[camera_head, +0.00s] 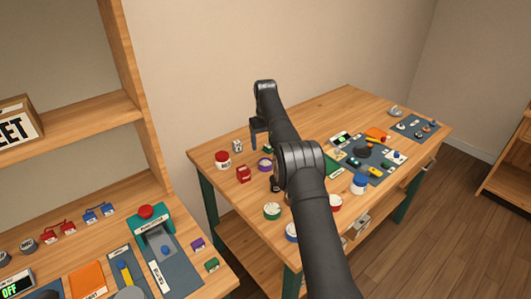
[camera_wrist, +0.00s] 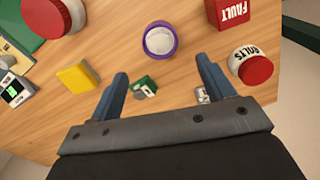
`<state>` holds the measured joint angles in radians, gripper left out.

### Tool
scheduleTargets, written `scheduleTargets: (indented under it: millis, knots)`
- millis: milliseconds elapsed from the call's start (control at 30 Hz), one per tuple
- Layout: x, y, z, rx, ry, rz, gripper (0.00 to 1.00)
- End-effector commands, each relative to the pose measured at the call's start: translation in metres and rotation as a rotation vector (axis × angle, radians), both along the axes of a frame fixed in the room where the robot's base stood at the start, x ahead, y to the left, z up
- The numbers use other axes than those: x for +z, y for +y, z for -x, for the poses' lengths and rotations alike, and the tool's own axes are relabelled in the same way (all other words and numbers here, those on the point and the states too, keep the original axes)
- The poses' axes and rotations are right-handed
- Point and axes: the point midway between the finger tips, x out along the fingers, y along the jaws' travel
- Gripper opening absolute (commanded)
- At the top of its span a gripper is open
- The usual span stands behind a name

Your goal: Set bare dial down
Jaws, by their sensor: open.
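My gripper (camera_head: 259,135) is over the far left part of the wooden table. In the wrist view my gripper (camera_wrist: 163,68) has its two blue fingers wide apart, with nothing held between them. A small green block with a white part (camera_wrist: 145,87) lies beside the left finger. A small grey-white piece (camera_wrist: 203,95) shows by the right finger, partly hidden. A purple ring with a pale round face (camera_wrist: 160,40) lies beyond the fingertips; it also shows in the head view (camera_head: 265,164). I cannot tell which piece is the bare dial.
A BOLTS jar (camera_wrist: 250,65) with a red lid and a red FAULT block (camera_wrist: 230,12) stand to the right in the wrist view. A yellow block (camera_wrist: 77,77) is at left. A blue-grey mat (camera_head: 378,176) holds several parts. Bare wood lies around the purple ring.

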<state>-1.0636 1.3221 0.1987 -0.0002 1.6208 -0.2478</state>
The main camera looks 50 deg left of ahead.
Motion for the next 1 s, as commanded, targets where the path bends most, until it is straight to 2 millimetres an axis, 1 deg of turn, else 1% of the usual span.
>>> scheduleTargets:
  millis: [33,100,200,333,600,667,767,867,1000]
  knots:
    - [0.008,0.001,0.000,0.000,-0.002,-0.003,0.75]
    - [0.016,0.001,0.000,0.000,-0.001,-0.002,0.75]
    - [0.024,0.000,0.000,0.000,0.000,-0.001,0.75]
    - [0.027,0.000,0.000,0.000,0.000,-0.001,0.75]
    - [0.027,0.000,0.000,0.000,0.000,0.000,0.75]
    - [0.024,0.000,0.000,0.000,0.000,0.001,0.75]
    - [0.016,0.000,0.000,0.000,0.002,0.003,0.75]
    - [0.001,-0.001,0.000,0.000,0.002,0.004,0.75]
    - [-0.027,-0.001,0.001,0.000,0.002,0.004,0.75]
